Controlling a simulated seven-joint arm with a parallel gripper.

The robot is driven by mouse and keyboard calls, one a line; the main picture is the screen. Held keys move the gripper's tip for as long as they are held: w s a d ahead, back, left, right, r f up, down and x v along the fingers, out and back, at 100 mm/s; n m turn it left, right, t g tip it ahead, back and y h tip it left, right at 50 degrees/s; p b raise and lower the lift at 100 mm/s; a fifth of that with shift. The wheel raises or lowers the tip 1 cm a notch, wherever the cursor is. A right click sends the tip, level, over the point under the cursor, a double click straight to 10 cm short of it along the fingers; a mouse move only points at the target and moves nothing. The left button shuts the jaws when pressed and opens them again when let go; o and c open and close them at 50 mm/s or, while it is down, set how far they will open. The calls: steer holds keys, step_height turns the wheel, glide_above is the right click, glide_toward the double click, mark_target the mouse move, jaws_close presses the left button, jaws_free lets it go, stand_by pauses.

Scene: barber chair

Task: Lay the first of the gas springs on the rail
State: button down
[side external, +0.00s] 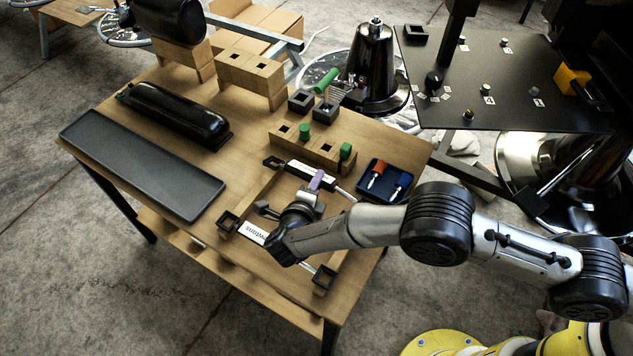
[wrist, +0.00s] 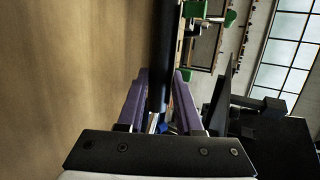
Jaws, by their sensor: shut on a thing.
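One gas spring (side external: 297,168), with a dark body, white label and thin silver rod, lies across the far part of the wooden frame on the table. My gripper (side external: 316,181) has purple fingers shut on this far spring. In the wrist view the purple fingers (wrist: 160,95) close around its black body (wrist: 161,50). A second gas spring (side external: 252,233), with a white lettered label, lies nearer the front, partly hidden by my wrist. A wooden strip (side external: 252,192) joins black square cups at the left; I cannot tell whether it is the rail.
A blue tray (side external: 362,192) with red and blue-handled tools sits right of the frame. A wooden block (side external: 322,154) with green pegs stands behind. A black flat tray (side external: 130,165) and black padded piece (side external: 175,113) lie left. A black panel (side external: 505,85) rises at right.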

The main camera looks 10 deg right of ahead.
steer(key=shift+f, duration=0.1)
steer(key=c, duration=0.5)
jaws_free()
steer(key=shift+f, duration=0.15)
steer(key=shift+s, duration=0.1)
steer(key=v, duration=0.7)
steer(key=shift+s+a, duration=0.1)
steer(key=shift+a, duration=0.05)
